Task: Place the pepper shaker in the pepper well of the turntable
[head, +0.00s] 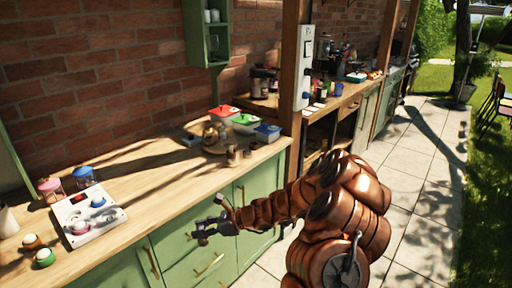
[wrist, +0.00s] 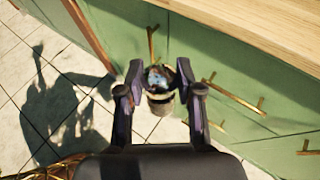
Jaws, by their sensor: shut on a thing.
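My gripper (head: 203,232) is in front of the green cabinet fronts, below the counter's front edge. In the wrist view my gripper (wrist: 160,82) is shut on a small shaker (wrist: 159,104), with a shiny top and a pale brownish body. The fingers hide its sides, and I cannot read any mark on it. The turntable (head: 214,151) looks like a round wooden piece on the counter, well behind and above my gripper. Small jars or shakers stand on and beside it. Its wells are too small to make out.
Red-, green- and blue-lidded containers (head: 245,123) stand behind the turntable. The wooden counter (head: 130,205) is mostly bare left of it. A white tray with cups (head: 88,213) and pink and blue jars (head: 83,177) stand at the left. A wooden post (head: 296,90) rises to the right.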

